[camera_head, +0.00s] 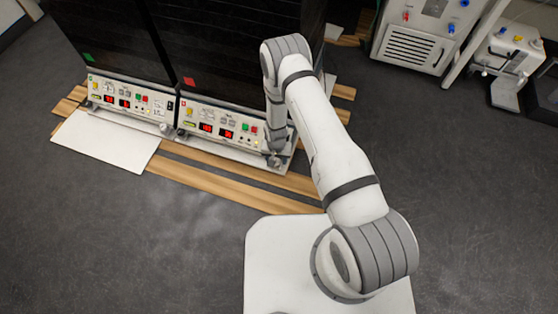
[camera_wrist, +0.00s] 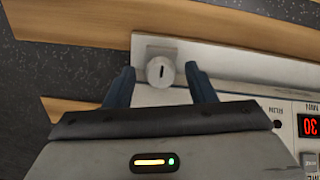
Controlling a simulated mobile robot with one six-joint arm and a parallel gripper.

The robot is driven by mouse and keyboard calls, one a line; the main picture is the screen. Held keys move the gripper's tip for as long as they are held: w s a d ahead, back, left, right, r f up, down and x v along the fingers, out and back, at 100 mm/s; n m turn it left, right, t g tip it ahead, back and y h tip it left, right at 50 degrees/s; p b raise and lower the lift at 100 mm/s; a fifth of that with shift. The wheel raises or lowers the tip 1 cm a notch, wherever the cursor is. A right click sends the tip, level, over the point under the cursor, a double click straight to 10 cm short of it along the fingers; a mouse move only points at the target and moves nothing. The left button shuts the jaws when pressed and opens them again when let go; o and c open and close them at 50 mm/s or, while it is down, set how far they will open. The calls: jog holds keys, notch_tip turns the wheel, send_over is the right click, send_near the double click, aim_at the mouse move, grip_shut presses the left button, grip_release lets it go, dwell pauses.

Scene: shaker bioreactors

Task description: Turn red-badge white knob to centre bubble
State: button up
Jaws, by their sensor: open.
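The red badge (camera_head: 189,81) is on the dark front of the right shaker unit (camera_head: 228,118). A white round knob (camera_wrist: 160,71) with a dark slot sits on a small block at the unit's base corner in the wrist view. My gripper (camera_wrist: 158,68) is open, with one dark blue finger on each side of the knob and a visible gap on both sides. In the head view my gripper (camera_head: 275,150) is at this unit's right front corner, and the arm partly hides that corner. I cannot make out a level bubble in either view.
The left shaker unit (camera_head: 128,101) has a green badge (camera_head: 88,57) and its own corner knob (camera_head: 165,128). Red digits (camera_wrist: 309,126) show on the panel right of my gripper. Wooden slats (camera_head: 235,187) lie under the units.

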jog(key=shift+f, duration=0.15)
jog(key=shift+c, duration=0.2)
jog(key=c, duration=0.9)
jog(key=o, duration=0.3)
jog(key=shift+d, duration=0.55)
jog(key=shift+a, duration=0.4)
jog(key=c, duration=0.3)
jog(key=shift+s, duration=0.1)
jog(key=shift+s+f, duration=0.1)
jog(key=shift+s, duration=0.1)
jog(key=o, duration=0.9)
jog(key=shift+w+a, duration=0.1)
jog(key=shift+w, duration=0.1)
jog(key=shift+o, duration=0.2)
